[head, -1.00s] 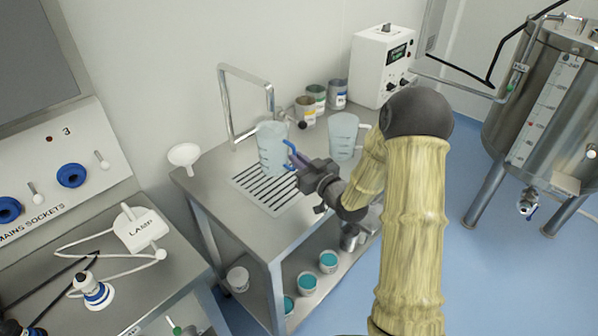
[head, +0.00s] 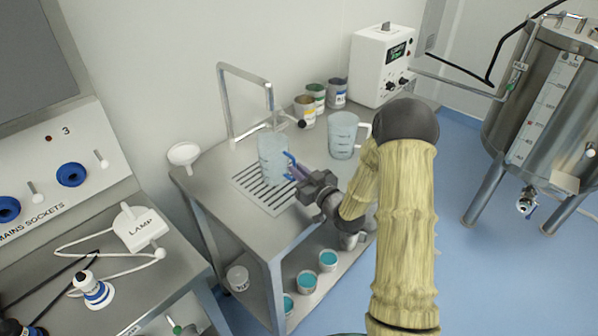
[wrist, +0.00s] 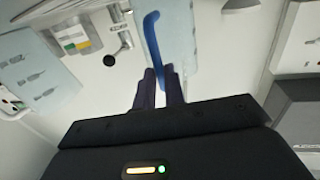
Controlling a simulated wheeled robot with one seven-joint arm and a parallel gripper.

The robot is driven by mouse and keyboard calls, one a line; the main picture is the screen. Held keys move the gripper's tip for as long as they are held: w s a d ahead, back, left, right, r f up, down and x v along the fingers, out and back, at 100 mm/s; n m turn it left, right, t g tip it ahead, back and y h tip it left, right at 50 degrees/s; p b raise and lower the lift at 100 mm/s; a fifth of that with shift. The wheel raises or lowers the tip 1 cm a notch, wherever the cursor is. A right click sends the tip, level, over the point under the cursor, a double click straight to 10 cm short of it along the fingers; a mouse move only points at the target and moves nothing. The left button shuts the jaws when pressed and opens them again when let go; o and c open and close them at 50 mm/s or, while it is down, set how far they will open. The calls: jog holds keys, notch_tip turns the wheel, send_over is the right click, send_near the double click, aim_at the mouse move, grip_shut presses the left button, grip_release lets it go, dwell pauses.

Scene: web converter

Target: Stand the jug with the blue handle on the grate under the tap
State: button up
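The clear jug with the blue handle (head: 272,160) is upright over the slotted grate (head: 250,189), below the tap (head: 269,97). I cannot tell whether its base touches the grate. My gripper (head: 298,174) is at the jug's right side, shut on the blue handle. In the wrist view the two dark fingers (wrist: 159,88) close around the lower part of the blue handle (wrist: 153,38), with the jug's wall (wrist: 181,35) just beyond. The fingers hide the gripped part of the handle.
A second jug with a white handle (head: 342,137) stands on the bench to the right. Several tins (head: 316,96) and a white instrument box (head: 382,65) stand at the back. A white funnel (head: 184,154) is at the bench's left corner.

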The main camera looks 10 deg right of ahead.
jog(key=o, duration=0.3)
jog(key=shift+o, duration=0.2)
jog(key=shift+r, duration=0.15)
jog(key=b+v, duration=0.2)
jog(key=v, duration=1)
